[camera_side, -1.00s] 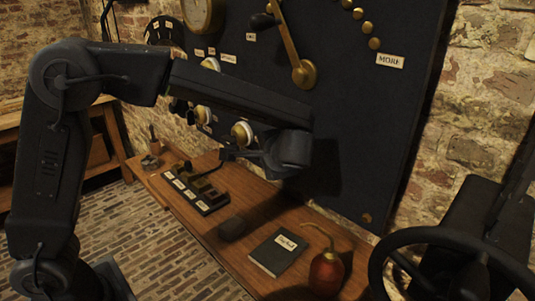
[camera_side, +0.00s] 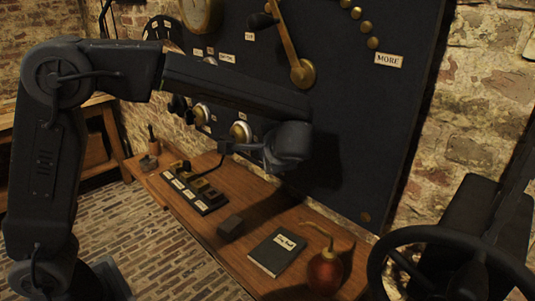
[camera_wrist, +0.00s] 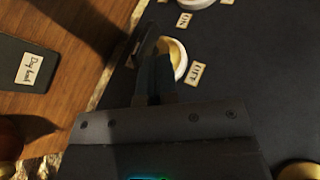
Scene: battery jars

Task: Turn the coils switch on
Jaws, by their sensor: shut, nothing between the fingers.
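My gripper (camera_wrist: 153,72) is shut and empty in the wrist view. Its dark fingertips lie in front of a round white-and-brass knob (camera_wrist: 180,57) on the black panel and hide part of it. I cannot tell whether they touch. A dark lever-like piece (camera_wrist: 145,40) shows beside the knob. An ON label (camera_wrist: 184,20) and an OFF label (camera_wrist: 195,74) are near it. In the side view, brass-and-white knobs, including one (camera_side: 241,131) close to my wrist, sit on the panel. The fingertips there are not clear. I cannot read which switch is the coils one.
A large lever (camera_side: 290,50) is on the panel above. A black wheel (camera_side: 400,240) stands at the right.

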